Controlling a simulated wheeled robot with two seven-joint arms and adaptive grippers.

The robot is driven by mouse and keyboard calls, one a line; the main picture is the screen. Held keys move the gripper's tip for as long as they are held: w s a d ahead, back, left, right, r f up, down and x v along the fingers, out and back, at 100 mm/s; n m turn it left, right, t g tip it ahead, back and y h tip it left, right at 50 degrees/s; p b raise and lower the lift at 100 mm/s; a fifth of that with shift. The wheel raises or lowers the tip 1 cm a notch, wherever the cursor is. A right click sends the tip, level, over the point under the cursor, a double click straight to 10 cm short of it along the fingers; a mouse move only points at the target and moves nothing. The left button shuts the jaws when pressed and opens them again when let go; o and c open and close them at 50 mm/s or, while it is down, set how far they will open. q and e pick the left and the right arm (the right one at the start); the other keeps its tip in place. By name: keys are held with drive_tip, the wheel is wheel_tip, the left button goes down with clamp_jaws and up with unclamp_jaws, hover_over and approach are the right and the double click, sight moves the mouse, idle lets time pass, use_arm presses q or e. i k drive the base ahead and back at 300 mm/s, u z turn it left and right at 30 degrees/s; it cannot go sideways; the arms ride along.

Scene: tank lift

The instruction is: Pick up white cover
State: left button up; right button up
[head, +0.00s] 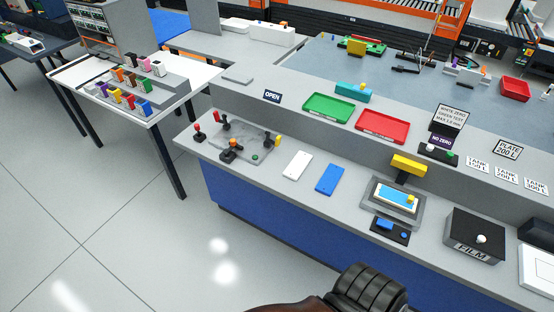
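A flat white rectangular piece, which looks like the white cover (297,165), lies on the front ledge of the grey counter in the head view. It lies flat, just left of a similar blue piece (329,179), with a small gap between them. Nothing is touching it from above. Neither my left nor my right gripper shows in this view.
A grey plate with joystick-like handles (235,140) sits left of the white piece. A framed device with a yellow block (393,200) and a black FILM box (474,236) stand to the right. Green (329,108) and red (382,127) trays are on the upper level behind.

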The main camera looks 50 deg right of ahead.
sight(299, 164)
drive_tip(key=z, duration=0.15)
drive_tip(key=i, duration=0.65)
drive_tip(key=z, duration=0.9)
drive_tip(key=i, duration=0.6)
drive_tip(key=z, duration=0.55)
